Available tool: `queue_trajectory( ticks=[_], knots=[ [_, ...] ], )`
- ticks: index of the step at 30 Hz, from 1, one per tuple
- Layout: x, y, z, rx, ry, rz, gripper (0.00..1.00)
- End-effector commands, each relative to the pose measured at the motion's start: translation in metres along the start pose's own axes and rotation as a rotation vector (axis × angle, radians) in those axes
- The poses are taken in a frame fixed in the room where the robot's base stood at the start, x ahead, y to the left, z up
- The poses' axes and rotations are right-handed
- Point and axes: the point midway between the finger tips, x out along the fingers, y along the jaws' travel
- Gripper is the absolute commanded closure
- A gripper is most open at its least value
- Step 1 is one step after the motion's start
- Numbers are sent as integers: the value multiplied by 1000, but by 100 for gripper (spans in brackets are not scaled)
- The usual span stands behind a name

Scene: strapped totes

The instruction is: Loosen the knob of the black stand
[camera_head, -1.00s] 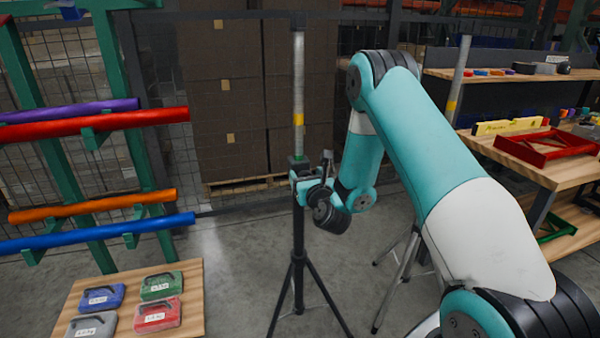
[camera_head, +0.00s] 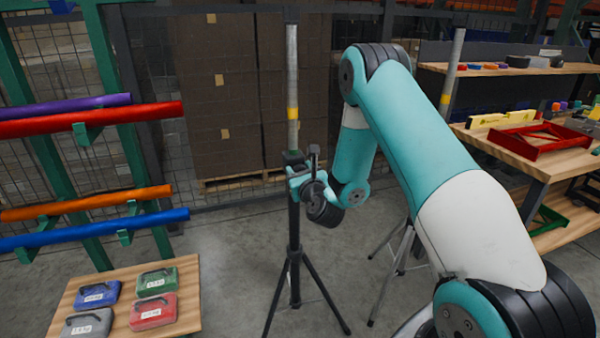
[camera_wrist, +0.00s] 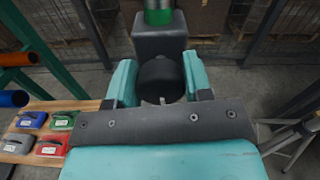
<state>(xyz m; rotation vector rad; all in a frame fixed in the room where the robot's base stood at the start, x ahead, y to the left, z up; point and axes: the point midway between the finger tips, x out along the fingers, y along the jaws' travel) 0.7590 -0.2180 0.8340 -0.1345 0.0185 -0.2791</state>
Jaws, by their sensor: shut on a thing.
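The black stand (camera_head: 294,235) is a tripod with black legs and a silver pole (camera_head: 292,75) with a yellow band. Its black collar (camera_head: 293,158) sits at the top of the black tube and also shows in the wrist view (camera_wrist: 160,38), with a green ring above it. The dark round knob (camera_wrist: 160,78) sticks out from the collar toward me. My gripper (camera_wrist: 160,84) has its two teal fingers on either side of the knob, shut on it. In the head view my gripper (camera_head: 297,178) is at the collar, and the knob is mostly hidden there.
A grey tripod stand (camera_head: 402,250) is close behind my arm on the right. A wooden table (camera_head: 190,310) with several coloured weights is at lower left, below a rack of coloured tubes (camera_head: 90,120). A workbench (camera_head: 545,170) is at right. Stacked boxes stand behind.

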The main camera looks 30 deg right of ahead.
Motion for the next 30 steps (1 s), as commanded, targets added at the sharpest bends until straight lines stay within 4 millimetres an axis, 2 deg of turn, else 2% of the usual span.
queue_trajectory(
  ticks=[30],
  knots=[
    [-1,4,-2,-943,3,3,78]
  ],
)
